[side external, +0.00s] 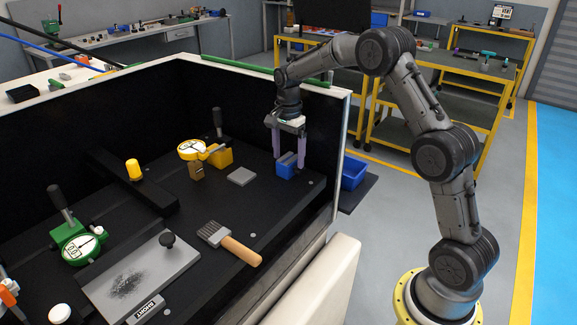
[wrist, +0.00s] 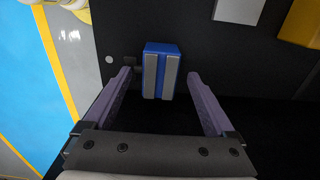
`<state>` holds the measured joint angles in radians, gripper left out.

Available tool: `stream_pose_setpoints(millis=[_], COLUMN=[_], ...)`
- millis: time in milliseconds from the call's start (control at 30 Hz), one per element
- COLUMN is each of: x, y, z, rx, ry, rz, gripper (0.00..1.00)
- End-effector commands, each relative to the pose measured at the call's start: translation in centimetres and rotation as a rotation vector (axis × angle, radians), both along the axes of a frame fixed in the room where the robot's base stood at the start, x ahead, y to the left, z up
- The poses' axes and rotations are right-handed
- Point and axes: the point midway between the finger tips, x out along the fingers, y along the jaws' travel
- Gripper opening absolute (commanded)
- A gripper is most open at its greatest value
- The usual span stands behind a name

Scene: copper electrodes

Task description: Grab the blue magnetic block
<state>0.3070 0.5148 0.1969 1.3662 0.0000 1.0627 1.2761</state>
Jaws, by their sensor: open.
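The blue magnetic block (side external: 286,167) sits on the black work surface near its right corner in the side view. In the wrist view the block (wrist: 162,70) has two grey strips on its face and lies between the lines of the two fingers, just beyond their tips. My gripper (side external: 288,160) has purple fingers and points down over the block, one finger on each side. In the wrist view my gripper (wrist: 158,73) is open, with dark gaps between the block and both fingers.
A grey plate (side external: 242,176) and a yellow block with a dial gauge (side external: 192,150) stand left of the block. A brush (side external: 228,240) and a green gauge base (side external: 78,245) lie nearer the camera. Black walls (side external: 318,130) rise close behind my gripper.

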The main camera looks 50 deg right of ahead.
Motion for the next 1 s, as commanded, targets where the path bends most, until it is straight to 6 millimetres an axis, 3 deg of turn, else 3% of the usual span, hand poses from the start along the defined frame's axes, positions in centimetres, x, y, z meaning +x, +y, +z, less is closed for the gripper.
stream_pose_setpoints(millis=[133, 633, 1000], x=[-0.01, 0.00, 0.07], y=[0.01, 0.01, -0.01], z=[0.00, 0.05, 0.21], rx=[0.000, 0.000, -0.001], ry=[0.001, 0.001, -0.003], rz=[0.000, 0.000, 0.000], gripper=[0.88, 0.00, 0.00])
